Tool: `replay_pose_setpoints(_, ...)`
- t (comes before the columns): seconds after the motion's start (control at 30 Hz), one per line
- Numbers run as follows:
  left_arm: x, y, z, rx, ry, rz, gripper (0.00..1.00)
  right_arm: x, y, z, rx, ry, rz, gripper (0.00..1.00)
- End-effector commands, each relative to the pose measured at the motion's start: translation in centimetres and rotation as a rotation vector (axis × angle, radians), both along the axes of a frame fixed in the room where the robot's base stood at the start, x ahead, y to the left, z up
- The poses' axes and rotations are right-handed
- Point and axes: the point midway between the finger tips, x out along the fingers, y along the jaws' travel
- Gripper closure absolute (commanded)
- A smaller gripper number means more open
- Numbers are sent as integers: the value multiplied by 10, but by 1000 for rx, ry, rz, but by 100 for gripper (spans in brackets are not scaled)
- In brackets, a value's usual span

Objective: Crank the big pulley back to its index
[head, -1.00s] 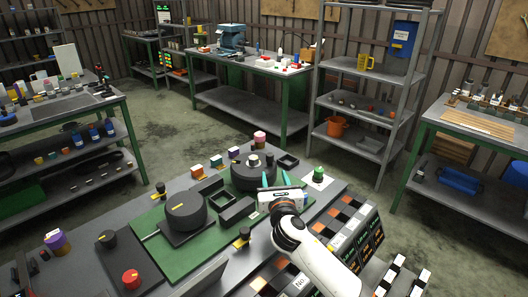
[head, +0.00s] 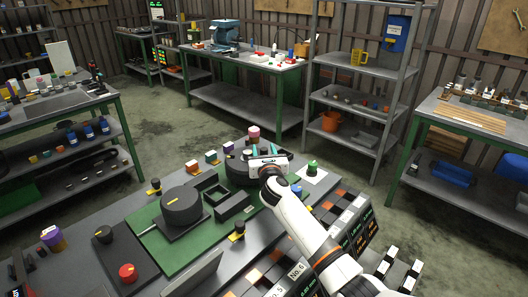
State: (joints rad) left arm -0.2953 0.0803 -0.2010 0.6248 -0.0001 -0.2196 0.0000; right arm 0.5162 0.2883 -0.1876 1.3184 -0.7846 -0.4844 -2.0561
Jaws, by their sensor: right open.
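A wide black disc (head: 237,172) stands at the back of the green plate (head: 160,246). My right gripper (head: 275,150) is over the right part of this disc, its teal fingers apart, and hides its middle and hub. I cannot tell if the fingers touch anything. A second round black drum (head: 182,205) with a yellow mark on top sits on a square base at the plate's left. I cannot tell which of the two is the big pulley. No index mark is clear at this size. My left gripper is out of view.
Black blocks (head: 235,205) lie between the disc and the drum. A small black knob with a yellow base (head: 238,231) stands in front. A green piece (head: 312,166) stands right of the gripper. A red button (head: 128,272) and a purple cup (head: 52,237) are at front left.

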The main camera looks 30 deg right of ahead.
Motion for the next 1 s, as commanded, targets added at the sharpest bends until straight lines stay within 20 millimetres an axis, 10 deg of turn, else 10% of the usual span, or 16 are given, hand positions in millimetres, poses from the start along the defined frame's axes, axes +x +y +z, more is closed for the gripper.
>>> replay_pose_setpoints(0.1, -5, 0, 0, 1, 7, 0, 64, 0, 0, 0, 1, 0, 0, 56)
replay_pose_setpoints(0.37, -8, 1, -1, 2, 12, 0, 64, 0, 0, 0, 1, 0, 0, 99)
replay_pose_setpoints(1.0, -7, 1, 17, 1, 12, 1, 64, 6, -7, 3, -6, 3, 152, 100)
